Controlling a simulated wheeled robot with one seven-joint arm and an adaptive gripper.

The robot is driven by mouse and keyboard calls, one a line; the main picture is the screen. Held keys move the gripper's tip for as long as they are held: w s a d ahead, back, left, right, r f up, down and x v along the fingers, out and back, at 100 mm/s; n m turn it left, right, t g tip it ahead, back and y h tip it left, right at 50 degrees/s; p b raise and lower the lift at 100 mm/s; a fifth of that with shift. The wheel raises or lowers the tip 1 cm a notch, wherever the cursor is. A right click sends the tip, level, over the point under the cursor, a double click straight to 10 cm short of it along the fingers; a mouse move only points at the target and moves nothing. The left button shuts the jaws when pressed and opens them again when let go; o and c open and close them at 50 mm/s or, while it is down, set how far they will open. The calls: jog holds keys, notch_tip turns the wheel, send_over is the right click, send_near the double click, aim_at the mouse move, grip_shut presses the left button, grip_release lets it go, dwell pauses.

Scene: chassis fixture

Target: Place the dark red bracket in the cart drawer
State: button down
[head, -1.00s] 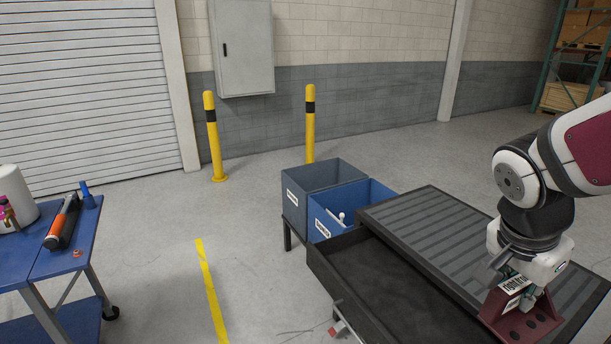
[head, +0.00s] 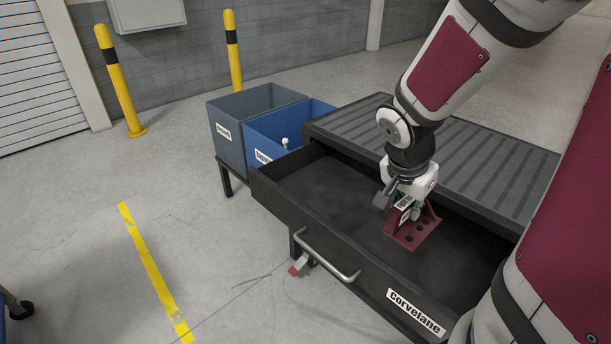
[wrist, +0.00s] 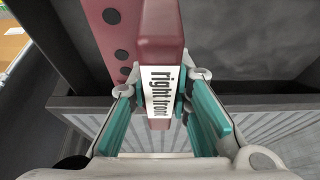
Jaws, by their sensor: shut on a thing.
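The dark red bracket (head: 415,232) has round holes in its flange and is held by my gripper (head: 404,208). In the wrist view, the bracket (wrist: 160,35) has a white label reading "right front", and the teal fingers of my gripper (wrist: 160,105) close on its two sides. The cart drawer (head: 328,240) is pulled open, black and otherwise empty in its visible part. The bracket is over the drawer's interior in the head view; I cannot tell whether it touches the floor of the drawer. My arm hides the drawer's right end.
The cart's ribbed top (head: 470,160) lies behind the drawer. A grey bin (head: 258,103) and a blue bin (head: 265,135) stand to its left. The drawer front has a handle (head: 325,262) and a "corvelane" label. Yellow posts (head: 120,80) stand at the back; floor at left is open.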

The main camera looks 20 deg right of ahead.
jog(key=w+f+b, duration=0.1)
jog(key=f+b, duration=0.1)
jog(key=f, duration=0.2)
jog(key=w+d+f+b, duration=0.1)
jog(key=f+b, duration=0.2)
jog(key=w+f+b, duration=0.2)
jog(key=f+b, duration=0.1)
jog(key=f, duration=0.1)
jog(key=shift+d+f, duration=0.3)
send_over(360, 210)
jog(key=a, duration=0.1)
jog(key=shift+s+a+f+b, duration=0.1)
jog(key=shift+s+f+b, duration=0.1)
jog(key=shift+f, duration=0.2)
jog(key=shift+s+a+f+b, duration=0.1)
jog(key=shift+f+b, duration=0.1)
jog(key=shift+f, duration=0.2)
jog(key=shift+f+b, duration=0.45)
jog(key=shift+f, duration=1.3)
jog(key=shift+f, duration=0.2)
jog(key=c, duration=1.5)
grip_release()
jog(key=shift+o, duration=0.2)
jog(key=shift+r, duration=0.1)
